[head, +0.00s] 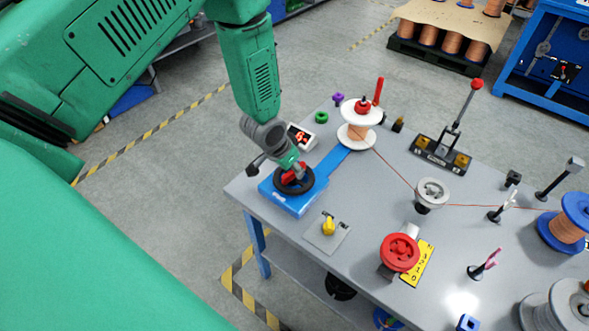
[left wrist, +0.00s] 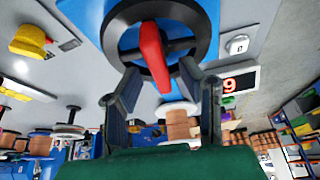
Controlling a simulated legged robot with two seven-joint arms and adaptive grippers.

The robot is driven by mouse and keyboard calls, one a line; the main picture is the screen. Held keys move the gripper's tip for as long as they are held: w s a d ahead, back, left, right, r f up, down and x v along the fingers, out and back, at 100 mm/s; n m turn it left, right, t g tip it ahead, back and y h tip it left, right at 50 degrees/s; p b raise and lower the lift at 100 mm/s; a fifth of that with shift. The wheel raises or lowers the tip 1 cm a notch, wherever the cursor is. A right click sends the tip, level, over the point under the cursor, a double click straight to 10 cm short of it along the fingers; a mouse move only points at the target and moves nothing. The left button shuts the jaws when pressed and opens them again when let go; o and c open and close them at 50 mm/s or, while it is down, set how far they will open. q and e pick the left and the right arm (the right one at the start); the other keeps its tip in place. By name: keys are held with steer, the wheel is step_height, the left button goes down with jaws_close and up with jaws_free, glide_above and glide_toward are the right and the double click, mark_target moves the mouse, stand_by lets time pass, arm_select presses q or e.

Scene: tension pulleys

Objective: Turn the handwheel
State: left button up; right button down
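A black handwheel (head: 307,183) with a red bar across it sits on a blue box (head: 296,203) at the left corner of the grey table. In the left wrist view the black rim (left wrist: 113,33) and the red bar (left wrist: 154,57) show close up. My left gripper (head: 292,169) is right over the wheel. In the left wrist view my left gripper (left wrist: 157,72) has its two fingers apart, one on each side of the red bar, with gaps visible. Whether a finger touches the rim cannot be told. My right gripper is not in view.
A small display (head: 300,136) stands behind the wheel. A blue arm leads to a white spool (head: 361,112) with copper wire. A yellow knob (head: 328,226) on a plate and a red wheel (head: 400,252) stand nearer the front. Pulleys and a lever (head: 461,104) fill the right.

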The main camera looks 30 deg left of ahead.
arm_select(q)
steer(key=shift+x, duration=0.85)
jaws_close()
steer(key=shift+m+h, duration=0.3)
steer(key=shift+m, duration=0.5)
jaws_free()
